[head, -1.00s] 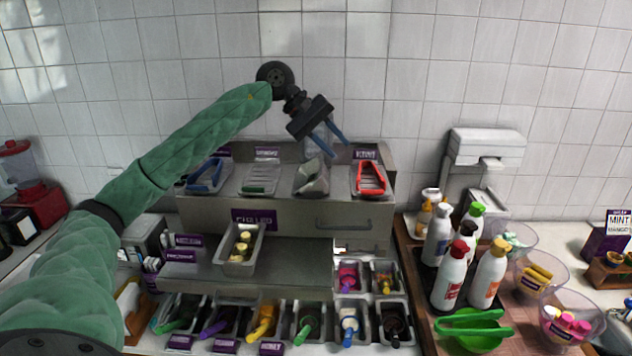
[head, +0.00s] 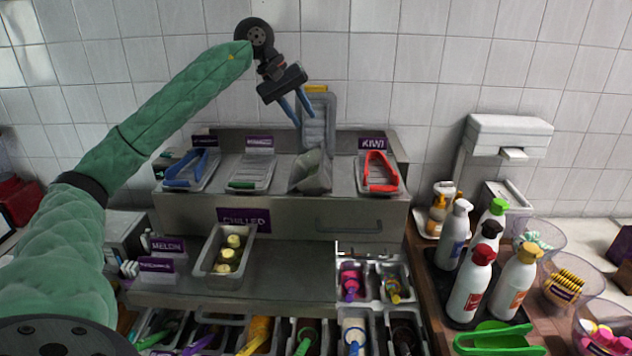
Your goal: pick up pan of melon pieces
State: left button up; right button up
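A metal pan (head: 212,279) of pale yellow-green pieces (head: 228,255) stands on the steel shelf, left of its middle. A purple MELON label (head: 167,245) stands just left of it. My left gripper (head: 304,120) is above the upper tier, up and to the right of this pan and well apart from it. Its two blue fingers point down and are spread, with nothing seen held between them. My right gripper is not in view.
The upper tier (head: 280,214) holds several trays, with blue tongs (head: 188,168) and red tongs (head: 381,172). A pan (head: 318,128) leans upright behind my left gripper. The shelf right of the melon pan is bare. Bottles (head: 470,287) stand at the right.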

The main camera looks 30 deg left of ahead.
pick_arm(q)
jog(key=b, duration=0.4)
send_near(321, 157)
jog(key=f, duration=0.1)
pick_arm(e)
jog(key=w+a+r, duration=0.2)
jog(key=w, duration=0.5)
pick_arm(q)
jog(key=p+x, duration=0.5)
jog(key=x, duration=0.2)
jog(key=shift+w+d+f, duration=0.15)
jog(key=shift+d+f, duration=0.05)
jog(key=shift+f, duration=0.05)
jog(key=shift+w+f, duration=0.1)
jog(key=shift+f, duration=0.15)
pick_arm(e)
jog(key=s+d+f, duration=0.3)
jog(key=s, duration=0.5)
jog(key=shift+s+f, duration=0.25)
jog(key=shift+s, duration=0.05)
pick_arm(q)
jog(key=shift+d, duration=0.15)
grip_shut()
jog(key=shift+w+d, duration=0.1)
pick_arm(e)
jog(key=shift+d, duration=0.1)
